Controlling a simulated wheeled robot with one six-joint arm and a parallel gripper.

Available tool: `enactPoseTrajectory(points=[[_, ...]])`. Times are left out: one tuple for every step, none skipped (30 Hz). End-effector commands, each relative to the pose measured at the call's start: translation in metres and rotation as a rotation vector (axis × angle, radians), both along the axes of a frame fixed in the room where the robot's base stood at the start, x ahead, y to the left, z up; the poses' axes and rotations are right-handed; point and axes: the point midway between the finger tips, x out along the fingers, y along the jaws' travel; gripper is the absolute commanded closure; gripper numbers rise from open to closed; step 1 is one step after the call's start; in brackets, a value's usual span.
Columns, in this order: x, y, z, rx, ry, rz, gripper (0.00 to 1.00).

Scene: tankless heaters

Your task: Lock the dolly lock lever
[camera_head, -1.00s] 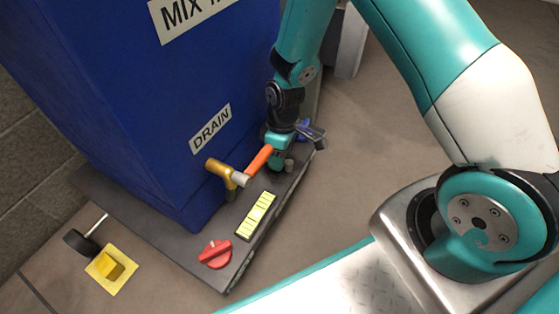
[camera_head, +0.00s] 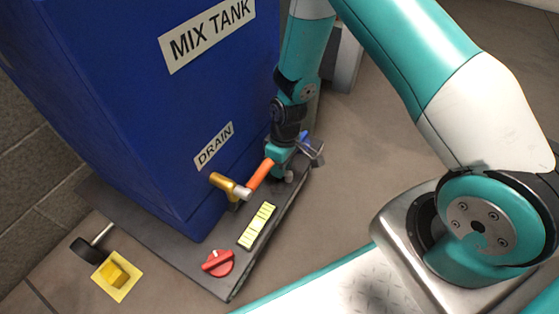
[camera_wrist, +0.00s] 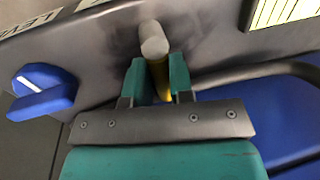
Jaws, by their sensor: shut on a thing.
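A short lever with a rounded grey tip (camera_wrist: 153,40) and a yellowish shaft stands between my gripper's fingers in the wrist view. I take it for the dolly lock lever, though no label for it is legible. My gripper (camera_wrist: 158,66) is shut on this lever, its two teal fingers on either side of the shaft. In the head view my gripper (camera_head: 281,162) is low over the dark dolly platform (camera_head: 190,254), past the orange handle. A grey stub (camera_head: 289,176) shows beside it there. The lever's base is hidden.
The blue mix tank (camera_head: 150,130) stands on the platform. The brass drain valve (camera_head: 224,184) with its orange handle (camera_head: 260,174) is close beside my gripper. A yellow label (camera_head: 258,226), red knob (camera_head: 218,263) and blue knob (camera_wrist: 42,95) are nearby.

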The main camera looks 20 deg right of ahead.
Motion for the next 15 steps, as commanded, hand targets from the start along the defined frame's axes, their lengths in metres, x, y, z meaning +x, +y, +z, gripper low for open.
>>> enactPoseTrajectory(points=[[-0.0004,-0.0002,0.0032,0.002,0.003,-0.015,1.0],[-0.0002,-0.0003,0.0025,0.002,0.003,-0.021,1.0],[0.0,-0.0003,0.0017,0.002,0.001,-0.026,1.0],[0.0001,-0.0003,0.0012,0.001,0.002,-0.028,1.0],[0.0002,-0.0003,0.0007,0.001,0.002,-0.029,1.0],[0.0002,-0.0002,0.0005,0.001,0.002,-0.028,1.0],[0.0002,-0.0002,0.0005,0.002,0.001,-0.029,1.0],[0.0002,-0.0002,0.0005,0.002,0.001,-0.029,1.0],[0.0002,-0.0002,0.0005,0.003,0.001,-0.029,1.0],[0.0002,-0.0002,0.0005,0.003,0.001,-0.029,1.0],[0.0002,-0.0002,0.0005,0.003,0.001,-0.029,0.76],[0.0002,-0.0002,0.0005,0.003,0.001,-0.029,0.67],[0.0002,-0.0002,0.0005,0.003,0.001,-0.029,0.6],[0.0002,-0.0002,0.0005,0.002,0.001,-0.028,0.53],[0.0002,-0.0003,0.0003,0.001,0.001,-0.027,0.53]])
